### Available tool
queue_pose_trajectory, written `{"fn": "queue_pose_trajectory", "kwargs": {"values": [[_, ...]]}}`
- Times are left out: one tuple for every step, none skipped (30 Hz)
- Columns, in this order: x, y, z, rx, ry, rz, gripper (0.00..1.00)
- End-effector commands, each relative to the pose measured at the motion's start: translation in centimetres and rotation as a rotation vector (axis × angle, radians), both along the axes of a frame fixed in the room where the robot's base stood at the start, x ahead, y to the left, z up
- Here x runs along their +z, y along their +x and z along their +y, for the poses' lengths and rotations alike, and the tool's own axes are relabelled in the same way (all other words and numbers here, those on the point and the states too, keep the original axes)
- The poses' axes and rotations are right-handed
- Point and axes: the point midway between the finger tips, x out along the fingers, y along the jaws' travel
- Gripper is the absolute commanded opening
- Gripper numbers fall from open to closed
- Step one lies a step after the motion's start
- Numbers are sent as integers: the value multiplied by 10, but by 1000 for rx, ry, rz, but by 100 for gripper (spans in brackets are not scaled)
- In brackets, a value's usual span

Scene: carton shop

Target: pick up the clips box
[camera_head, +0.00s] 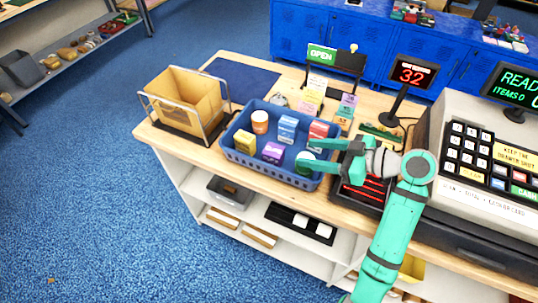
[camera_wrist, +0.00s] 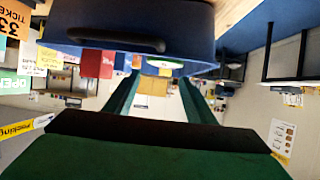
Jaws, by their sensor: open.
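A blue basket (camera_head: 238,158) on the wooden counter holds several small goods. Among them are a yellow box (camera_head: 244,142), a purple box (camera_head: 273,152), a blue-and-white box (camera_head: 287,128), a red-and-white box (camera_head: 318,131), an orange-and-white tub (camera_head: 260,122) and a green-topped item (camera_head: 305,160). The labels are too small to tell which is the clips box. My gripper (camera_head: 311,154) is open over the basket's right end, its fingers pointing left, close to the green-topped item. The wrist view shows the basket's wall (camera_wrist: 130,18) at the top, beyond my two spread fingers (camera_wrist: 158,92).
A wire-framed tan bin (camera_head: 185,98) stands left of the basket. A card reader or tray (camera_head: 362,193) and a cash register (camera_head: 490,150) stand to the right. Signs and a "32" display (camera_head: 412,73) stand behind. A dark blue mat (camera_head: 243,76) is bare.

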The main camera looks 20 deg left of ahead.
Motion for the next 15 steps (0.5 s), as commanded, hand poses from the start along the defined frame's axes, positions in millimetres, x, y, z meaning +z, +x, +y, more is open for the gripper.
{"fn": "queue_pose_trajectory", "kwargs": {"values": [[0,-2,-1,28,-12,1,50],[-1,-3,-2,43,-19,3,50],[-1,-4,-2,57,-24,4,50],[-2,-5,-2,65,-27,4,50],[-2,-6,-1,70,-29,5,50],[-4,-6,1,75,-30,5,50],[-5,-6,4,76,-31,5,50],[-6,-6,6,76,-31,5,50],[-9,-6,10,75,-30,6,50],[-10,-6,14,75,-30,6,50],[-12,-6,18,75,-30,6,50],[-15,-6,23,75,-29,6,50],[-17,-5,27,74,-30,6,50],[-19,-5,31,74,-30,6,50],[-21,-5,36,73,-30,5,50]]}}
